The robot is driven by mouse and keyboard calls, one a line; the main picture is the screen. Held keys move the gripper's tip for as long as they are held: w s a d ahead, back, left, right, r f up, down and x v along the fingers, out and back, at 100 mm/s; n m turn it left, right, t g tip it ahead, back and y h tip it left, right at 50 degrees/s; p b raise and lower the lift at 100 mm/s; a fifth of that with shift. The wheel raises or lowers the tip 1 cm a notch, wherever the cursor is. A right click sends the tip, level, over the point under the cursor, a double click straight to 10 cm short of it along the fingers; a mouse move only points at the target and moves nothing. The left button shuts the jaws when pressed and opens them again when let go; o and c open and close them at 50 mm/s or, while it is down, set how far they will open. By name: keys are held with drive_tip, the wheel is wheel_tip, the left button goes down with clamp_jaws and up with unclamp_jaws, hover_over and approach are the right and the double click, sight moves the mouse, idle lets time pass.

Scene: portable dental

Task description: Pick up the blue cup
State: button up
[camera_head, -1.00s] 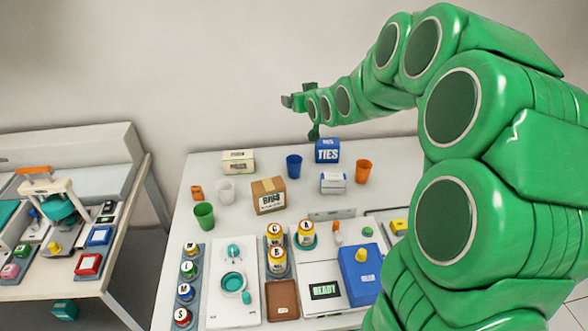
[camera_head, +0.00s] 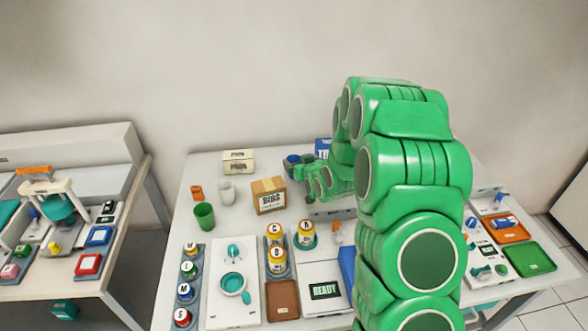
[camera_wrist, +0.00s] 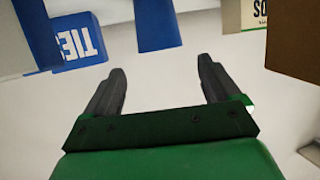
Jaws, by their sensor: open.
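The blue cup (camera_head: 292,160) stands at the back of the white table in the head view, partly hidden by my gripper (camera_head: 306,166). In the wrist view the blue cup (camera_wrist: 156,26) is at the top, cut off by the picture edge. My gripper (camera_wrist: 162,66) is open and empty there, its two dark fingers spread to either side below the cup. The cup lies just beyond the fingertips, roughly in line with the gap. I see no contact with it.
A brown BIBS box (camera_head: 269,197) stands in front of the cup's area, with a cream box (camera_head: 238,161) behind left. White (camera_head: 226,192) and green (camera_head: 204,215) cups stand further left.

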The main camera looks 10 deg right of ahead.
sight(292, 159)
wheel_tip(292, 159, down, 2)
drive_tip(key=shift+w+f, duration=0.1)
drive_tip(key=shift+f, duration=0.1)
drive_tip(key=shift+x, duration=3.8)
drive_tip(key=shift+a+r, duration=0.15)
drive_tip(key=shift+a, duration=0.05)
drive_tip(key=shift+c, duration=0.2)
drive_tip(key=c, duration=1)
